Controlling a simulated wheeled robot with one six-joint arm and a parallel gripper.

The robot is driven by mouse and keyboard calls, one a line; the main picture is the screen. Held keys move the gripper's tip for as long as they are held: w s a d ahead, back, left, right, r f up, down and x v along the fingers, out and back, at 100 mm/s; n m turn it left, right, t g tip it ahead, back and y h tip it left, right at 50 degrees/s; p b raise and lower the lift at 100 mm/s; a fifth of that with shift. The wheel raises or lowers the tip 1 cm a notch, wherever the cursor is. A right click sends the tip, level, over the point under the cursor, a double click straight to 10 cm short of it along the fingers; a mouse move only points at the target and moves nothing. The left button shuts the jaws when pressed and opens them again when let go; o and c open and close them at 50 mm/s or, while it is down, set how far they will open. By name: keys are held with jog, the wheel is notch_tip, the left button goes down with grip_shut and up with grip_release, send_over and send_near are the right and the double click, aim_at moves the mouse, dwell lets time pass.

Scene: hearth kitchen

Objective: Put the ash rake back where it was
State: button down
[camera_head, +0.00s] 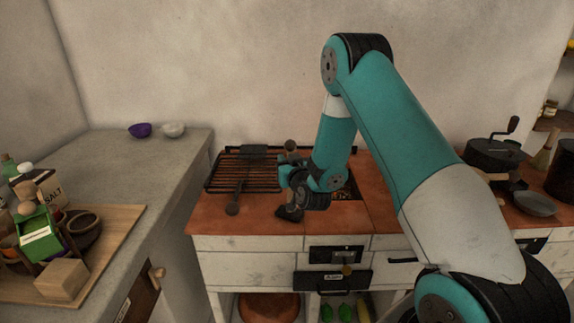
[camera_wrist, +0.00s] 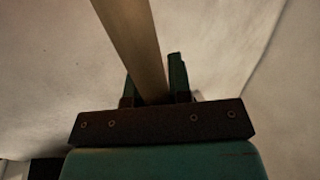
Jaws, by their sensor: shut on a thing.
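My gripper (camera_wrist: 153,82) is shut on a pale wooden handle (camera_wrist: 130,40) in the wrist view. The handle runs from between the fingers up out of the frame; I take it for the ash rake's. In the head view my gripper (camera_head: 290,172) is above the front of the red-brown hearth top, right of the grill grate (camera_head: 222,172), and partly hidden by my wrist. A small round brown knob shows just above it and a dark piece just below; I cannot tell for sure whether these belong to the rake.
A dark long-handled tool (camera_head: 241,182) lies on the grate. Left is a grey counter with two small bowls (camera_head: 140,130) and a crowded wooden tray (camera_head: 118,232). A dark grinder (camera_head: 494,153) and a pan (camera_head: 534,203) stand right. The wall is close behind the hearth.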

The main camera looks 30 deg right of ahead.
jog(key=c, duration=1.5)
grip_release()
jog(key=shift+f, duration=0.2)
jog(key=o, duration=0.5)
jog(key=shift+c, duration=0.2)
jog(key=shift+r, duration=0.1)
